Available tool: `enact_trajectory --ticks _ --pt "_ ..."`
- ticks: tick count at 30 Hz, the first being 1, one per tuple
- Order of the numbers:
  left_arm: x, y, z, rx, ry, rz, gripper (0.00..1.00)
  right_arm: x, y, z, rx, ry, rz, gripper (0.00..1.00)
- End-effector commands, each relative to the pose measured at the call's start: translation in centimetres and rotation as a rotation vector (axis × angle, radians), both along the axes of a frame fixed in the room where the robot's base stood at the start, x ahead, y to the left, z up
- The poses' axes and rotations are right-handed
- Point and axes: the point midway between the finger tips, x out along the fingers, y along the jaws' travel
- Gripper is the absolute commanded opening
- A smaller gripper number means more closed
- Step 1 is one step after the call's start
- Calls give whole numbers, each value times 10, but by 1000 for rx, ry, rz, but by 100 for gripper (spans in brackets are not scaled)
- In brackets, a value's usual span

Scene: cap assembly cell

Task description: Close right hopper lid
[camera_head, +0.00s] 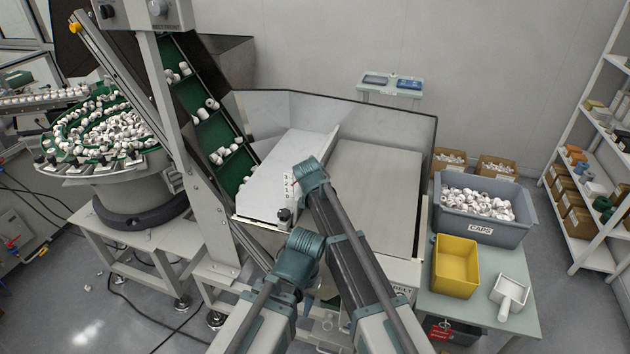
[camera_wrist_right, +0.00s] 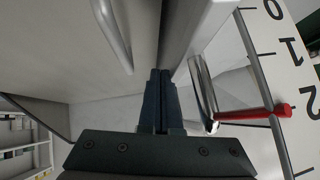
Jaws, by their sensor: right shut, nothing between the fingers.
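The grey hopper (camera_head: 412,122) stands in the middle of the head view. A pale flat panel (camera_head: 375,195) covers its right half and looks like the right lid; I cannot tell if it is fully seated. A raised, tilted pale panel (camera_head: 285,165) covers the left half. In the right wrist view, my right gripper (camera_wrist_right: 161,72) is shut and empty. Its fingertips point at a pale edge beside a metal bar (camera_wrist_right: 204,90); contact is unclear. In the head view my arm hides its fingertips. My left gripper's fingers do not show.
A numbered scale (camera_wrist_right: 282,60) with a red pointer (camera_wrist_right: 255,112) is close to the right gripper's side. A grey caps bin (camera_head: 480,232), yellow bin (camera_head: 455,266) and white scoop (camera_head: 509,296) stand on the table at right. A green cap elevator (camera_head: 205,115) rises at left.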

Motion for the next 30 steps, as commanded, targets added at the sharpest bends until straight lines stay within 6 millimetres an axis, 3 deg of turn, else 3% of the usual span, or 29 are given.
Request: enact_trajectory --ticks 4,20,30 --pt "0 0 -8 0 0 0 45 0 0 -8 1 0 1 0" --pt "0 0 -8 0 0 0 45 0 0 -8 1 0 0 0" --pt "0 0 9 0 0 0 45 -10 -10 9 1 0 0 0"
